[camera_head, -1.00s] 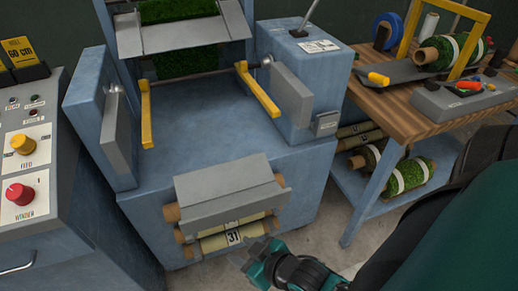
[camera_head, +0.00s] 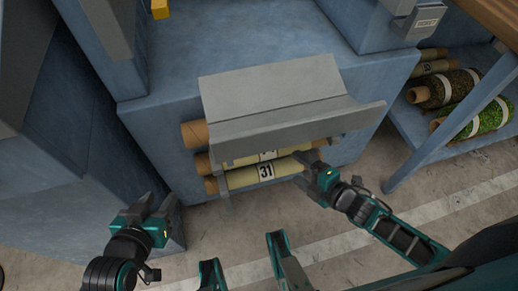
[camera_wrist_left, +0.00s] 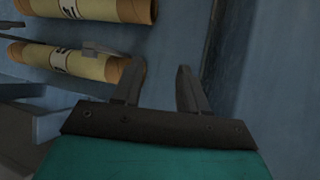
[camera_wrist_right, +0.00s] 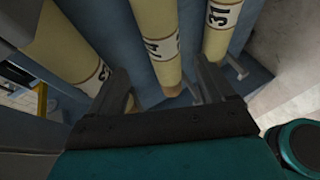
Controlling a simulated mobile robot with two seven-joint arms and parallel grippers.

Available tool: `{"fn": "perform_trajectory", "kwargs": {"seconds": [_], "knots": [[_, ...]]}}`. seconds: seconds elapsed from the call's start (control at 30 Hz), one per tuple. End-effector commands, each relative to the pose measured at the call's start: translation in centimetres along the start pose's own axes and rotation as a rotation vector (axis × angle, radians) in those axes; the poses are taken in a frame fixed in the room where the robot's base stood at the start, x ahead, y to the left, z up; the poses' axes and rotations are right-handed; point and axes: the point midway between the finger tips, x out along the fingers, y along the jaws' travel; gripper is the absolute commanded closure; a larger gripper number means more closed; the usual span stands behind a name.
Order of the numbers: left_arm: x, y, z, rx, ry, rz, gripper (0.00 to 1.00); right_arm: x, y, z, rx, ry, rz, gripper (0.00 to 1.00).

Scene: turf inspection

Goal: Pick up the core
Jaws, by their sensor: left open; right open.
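Several cream cardboard cores lie one above another in a rack under a grey hood. The lowest core (camera_head: 241,178) has a label reading 31; it also shows in the right wrist view (camera_wrist_right: 215,42). The middle core (camera_wrist_right: 155,25) shows its near end between the fingertips in that view, but I cannot tell whether they touch it. My right gripper (camera_head: 304,170) is open at the right end of the cores. My left gripper (camera_head: 156,207) is open and empty, left of the rack. The left wrist view shows two core ends (camera_wrist_left: 120,69) beyond its fingers. The hood hides much of the upper cores.
The grey hood (camera_head: 270,95) overhangs the cores on the blue machine (camera_head: 160,120). A blue shelf (camera_head: 385,115) with turf rolls (camera_head: 478,118) and more tubes stands at the right. The concrete floor in front is clear, with a pale stripe.

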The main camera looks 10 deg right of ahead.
Motion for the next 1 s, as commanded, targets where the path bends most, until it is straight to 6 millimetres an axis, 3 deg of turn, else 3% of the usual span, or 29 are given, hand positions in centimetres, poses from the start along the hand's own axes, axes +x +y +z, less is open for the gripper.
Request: {"fn": "perform_trajectory", "kwargs": {"seconds": [0.4, 0.57, 0.8, 1.0], "knots": [[0.9, 0.6, 1.5, -0.002, -0.011, 0.020, 0.57, 6.8, -0.2, 0.0, -0.011, 0.002, 0.003, 0.18], [0.9, 0.8, 1.1, -0.003, -0.002, 0.024, 0.57, 7.8, -0.1, 0.0, -0.009, 0.003, 0.002, 0.18], [2.0, 1.1, 2.3, -0.009, -0.008, 0.031, 0.57, 11.2, -0.5, -0.4, -0.009, 0.003, 0.004, 0.18], [2.0, 1.3, 1.6, -0.008, 0.002, 0.038, 0.57, 12.8, -0.3, -0.4, -0.008, 0.002, 0.002, 0.18]]}}
